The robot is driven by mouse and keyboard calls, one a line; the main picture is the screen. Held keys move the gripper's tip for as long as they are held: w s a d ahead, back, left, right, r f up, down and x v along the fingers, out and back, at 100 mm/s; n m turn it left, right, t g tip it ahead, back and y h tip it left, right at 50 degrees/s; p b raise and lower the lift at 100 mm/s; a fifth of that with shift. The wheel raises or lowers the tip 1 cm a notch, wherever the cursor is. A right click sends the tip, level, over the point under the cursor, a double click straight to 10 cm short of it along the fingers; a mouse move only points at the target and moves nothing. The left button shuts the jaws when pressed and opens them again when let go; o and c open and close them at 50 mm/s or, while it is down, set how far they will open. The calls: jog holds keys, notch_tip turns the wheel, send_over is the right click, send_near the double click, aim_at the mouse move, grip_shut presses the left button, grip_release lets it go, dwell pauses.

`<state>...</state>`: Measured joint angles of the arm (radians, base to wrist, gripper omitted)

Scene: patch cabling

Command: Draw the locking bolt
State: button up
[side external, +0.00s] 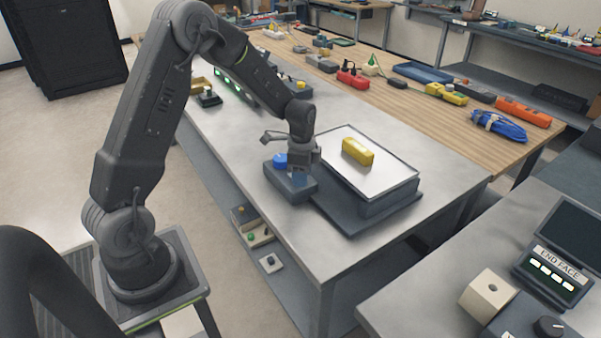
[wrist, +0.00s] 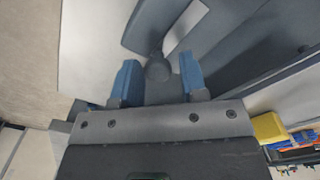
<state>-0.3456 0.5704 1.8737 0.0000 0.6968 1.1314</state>
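My gripper (side external: 300,176) points down over a dark grey block (side external: 291,190) near the front edge of the steel bench. In the wrist view my gripper's two blue fingertips (wrist: 158,76) stand apart. A rounded dark grey knob (wrist: 158,69) shows between them, with a narrow gap on the right; I cannot tell if a finger touches it. It may be the end of the locking bolt, but this is unclear. My gripper partly hides the block's top.
Right of the block, a dark raised stand (side external: 382,203) carries a pale panel (side external: 372,179) with a yellow block (side external: 357,151) on it. Several small devices lie at the bench's far end. A wooden bench (side external: 395,112) with connectors and cables runs behind.

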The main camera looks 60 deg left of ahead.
jog(key=shift+o, duration=1)
jog(key=shift+r, duration=0.1)
notch_tip(320, 180, up, 14)
jog(key=shift+f, duration=0.2)
jog(key=s+d+r+n+t, duration=0.3)
jog(key=s+d+r+n, duration=0.1)
jog(key=s+d+r, duration=0.45)
jog(key=s+d+n+t, duration=0.2)
jog(key=s+d+n, duration=0.3)
jog(key=s, duration=0.7)
jog(key=shift+s+d+f+t, duration=0.3)
jog(key=shift+s+d, duration=0.05)
jog(key=shift+d, duration=0.25)
